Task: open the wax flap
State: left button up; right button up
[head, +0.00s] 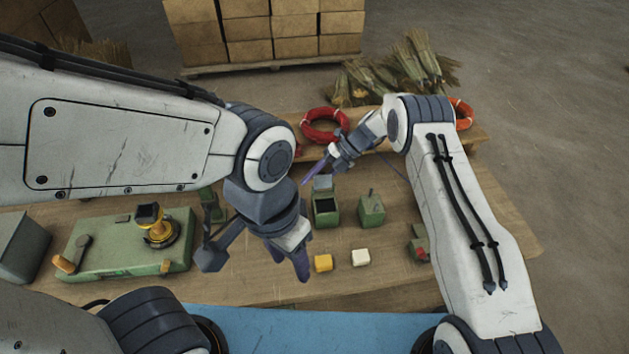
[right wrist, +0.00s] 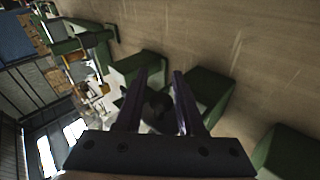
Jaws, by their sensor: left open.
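A small green box (head: 326,215) stands on the workbench with its dark inside showing from above. A grey-green flap (head: 323,183) stands raised at its back edge; I take this to be the wax flap. My right gripper (head: 309,178) is just behind and left of the flap, its purple fingers pointing down-left; I cannot tell whether it touches the flap. In the right wrist view its two fingers (right wrist: 160,74) are apart, with a dark round shape beyond them. My left gripper (head: 300,268) is open, pointing down in front of the box, left of a yellow block.
A yellow block (head: 323,263) and a white block (head: 361,257) lie in front. A second green box (head: 371,209) stands right of the first. A green machine (head: 120,245) is at left. Red rings (head: 325,126) lie at the back.

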jog(key=shift+o, duration=0.4)
jog(key=shift+d+r, duration=0.15)
jog(key=b+v, duration=0.3)
jog(key=v, duration=0.7)
